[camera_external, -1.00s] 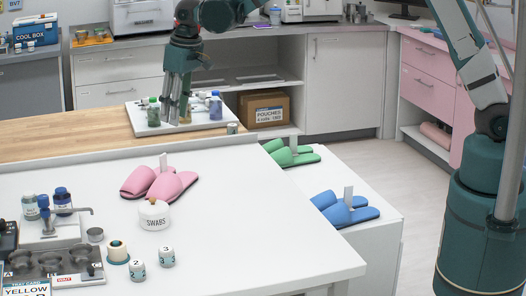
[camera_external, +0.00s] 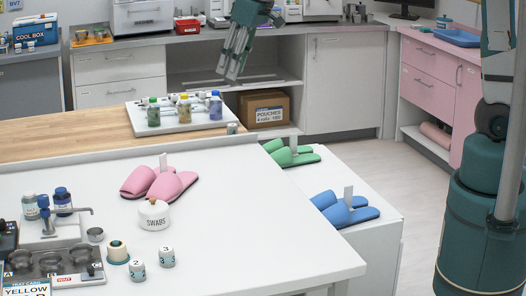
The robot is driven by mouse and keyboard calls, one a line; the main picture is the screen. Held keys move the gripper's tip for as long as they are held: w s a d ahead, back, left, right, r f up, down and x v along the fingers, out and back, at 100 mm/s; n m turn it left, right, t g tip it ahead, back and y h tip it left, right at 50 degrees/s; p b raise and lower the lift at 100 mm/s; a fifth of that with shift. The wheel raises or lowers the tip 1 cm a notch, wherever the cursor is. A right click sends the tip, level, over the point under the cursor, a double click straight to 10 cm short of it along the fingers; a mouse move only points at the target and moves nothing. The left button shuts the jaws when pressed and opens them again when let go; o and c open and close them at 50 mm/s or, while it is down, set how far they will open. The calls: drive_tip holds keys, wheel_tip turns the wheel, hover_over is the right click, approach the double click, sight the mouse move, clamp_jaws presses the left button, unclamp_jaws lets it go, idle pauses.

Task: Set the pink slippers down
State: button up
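The pink slippers (camera_external: 160,183) rest side by side on the white table top, with a small white upright tab standing between them. My gripper (camera_external: 228,75) hangs high in the upper middle of the picture, behind and to the right of the slippers and well apart from them. Its fingers point down and slightly left, with nothing visible held in them. Their small size and angle hide whether they are open or shut.
A white swabs jar (camera_external: 154,216) stands just in front of the slippers. A tray with several bottles (camera_external: 182,123) sits on the wooden surface behind. Green slippers (camera_external: 293,156) and blue slippers (camera_external: 345,212) lie on a lower white surface at right. The table's front right is clear.

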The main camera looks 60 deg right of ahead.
drive_tip(key=s+d+r+t, duration=0.1)
drive_tip(key=s+d+r, duration=0.1)
drive_tip(key=s, duration=0.7)
drive_tip(key=s+d+r+t, duration=0.1)
drive_tip(key=s+d+r, duration=0.1)
drive_tip(key=s, duration=0.6)
drive_tip(key=s+d+f, duration=0.1)
drive_tip(key=s+f, duration=0.1)
drive_tip(key=s, duration=0.5)
drive_tip(key=s+f+t, duration=0.1)
drive_tip(key=s+f, duration=0.1)
drive_tip(key=s, duration=0.6)
drive_tip(key=shift+s+d, duration=0.25)
drive_tip(key=shift+d, duration=0.1)
drive_tip(key=shift+f+b, duration=1.9)
drive_tip(key=shift+b, duration=0.05)
